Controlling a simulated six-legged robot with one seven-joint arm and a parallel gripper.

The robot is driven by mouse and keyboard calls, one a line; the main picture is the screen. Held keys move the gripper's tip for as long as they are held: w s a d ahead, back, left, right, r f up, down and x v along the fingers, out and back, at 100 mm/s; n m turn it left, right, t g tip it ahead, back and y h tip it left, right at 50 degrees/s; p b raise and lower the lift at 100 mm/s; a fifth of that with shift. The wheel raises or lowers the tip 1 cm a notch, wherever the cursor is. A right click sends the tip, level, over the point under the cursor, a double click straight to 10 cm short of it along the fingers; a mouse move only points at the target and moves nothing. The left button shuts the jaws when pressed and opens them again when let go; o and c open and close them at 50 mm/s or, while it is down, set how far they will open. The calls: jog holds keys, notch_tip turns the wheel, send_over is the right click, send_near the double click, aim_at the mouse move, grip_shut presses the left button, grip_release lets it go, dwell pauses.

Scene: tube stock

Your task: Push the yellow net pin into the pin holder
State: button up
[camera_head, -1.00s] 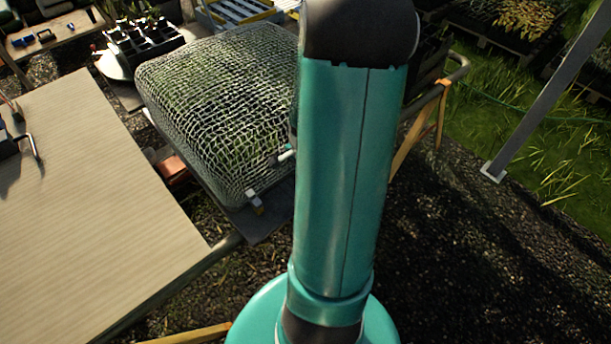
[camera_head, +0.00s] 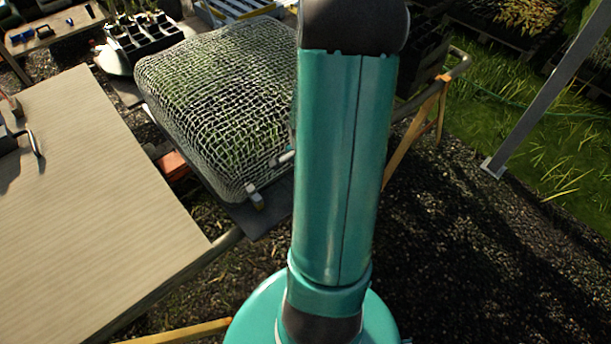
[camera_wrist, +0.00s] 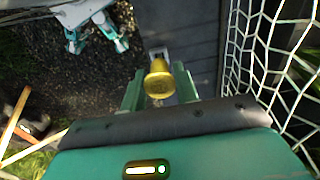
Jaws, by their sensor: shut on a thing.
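The yellow net pin (camera_wrist: 159,80), with a round head, is between the two green fingers of my gripper (camera_wrist: 158,88) in the wrist view. The fingers are shut on it. A pale grey bracket, apparently the pin holder (camera_wrist: 158,53), shows just beyond the pin head, partly hidden by it. I cannot tell whether the pin touches or enters it. In the head view my arm hides the pin and most of the gripper. A small pale bracket (camera_head: 256,199) sits at the near lower corner of the netted block; I cannot tell if it is the same holder.
White netting (camera_wrist: 273,45) hangs close on the right of my gripper. In the head view the netted green block (camera_head: 215,105) stands on a dark board beside my arm. A beige ribbed tabletop (camera_head: 85,200) fills the left. A grey post (camera_head: 550,90) stands at the right over gravel.

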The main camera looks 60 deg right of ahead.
jog(key=shift+f, duration=0.9)
jog(key=o, duration=1.9)
jog(key=shift+r, duration=0.2)
jog(key=shift+r, duration=1.05)
jog(key=shift+r, duration=2.8)
